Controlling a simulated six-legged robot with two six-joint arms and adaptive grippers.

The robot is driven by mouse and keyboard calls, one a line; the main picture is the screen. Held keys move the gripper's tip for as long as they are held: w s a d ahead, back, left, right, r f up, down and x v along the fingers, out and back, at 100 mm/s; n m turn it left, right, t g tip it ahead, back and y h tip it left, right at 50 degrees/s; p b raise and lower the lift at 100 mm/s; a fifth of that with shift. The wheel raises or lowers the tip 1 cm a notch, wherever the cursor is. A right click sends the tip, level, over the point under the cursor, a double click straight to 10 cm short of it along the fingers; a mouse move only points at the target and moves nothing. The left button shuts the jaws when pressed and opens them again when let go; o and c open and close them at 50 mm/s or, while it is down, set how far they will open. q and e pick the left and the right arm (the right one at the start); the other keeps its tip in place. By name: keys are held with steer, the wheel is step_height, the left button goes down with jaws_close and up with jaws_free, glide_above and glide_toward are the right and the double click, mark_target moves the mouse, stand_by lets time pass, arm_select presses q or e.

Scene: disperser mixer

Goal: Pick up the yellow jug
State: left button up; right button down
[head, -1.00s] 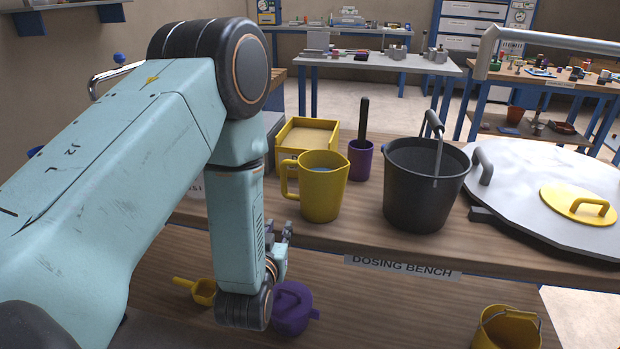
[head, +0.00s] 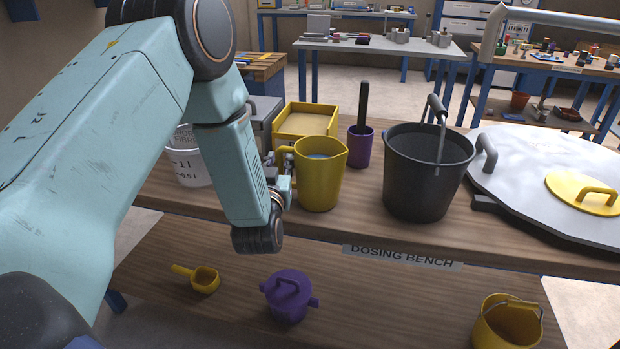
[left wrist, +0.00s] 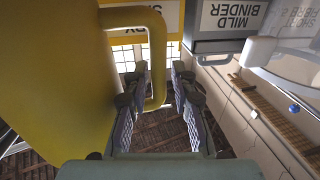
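The yellow jug (head: 320,180) stands upright on the dosing bench, with blue-grey contents showing inside. Its handle (head: 283,158) is on its left side. My left gripper (head: 274,170) is at bench height just left of the jug, beside the handle. In the left wrist view the fingers of my left gripper (left wrist: 158,90) are apart, and the jug's handle (left wrist: 158,55) runs down between them, nearer the left finger. The jug's body (left wrist: 55,80) fills the left of that view. I cannot tell whether a finger touches the handle. My right gripper is not in view.
A yellow tray (head: 290,135) and a purple cup (head: 361,150) stand behind the jug. A black bucket (head: 425,185) is to its right. A purple lidded pot (head: 288,298) and yellow scoop (head: 204,281) lie on the lower shelf.

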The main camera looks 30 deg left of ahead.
arm_select(q)
steer(key=shift+w+a, duration=0.1)
steer(key=shift+w, duration=0.15)
steer(key=shift+s+r, duration=0.1)
steer(key=shift+r, duration=0.05)
steer(key=shift+c, duration=0.5)
steer(key=c, duration=0.4)
jaws_close()
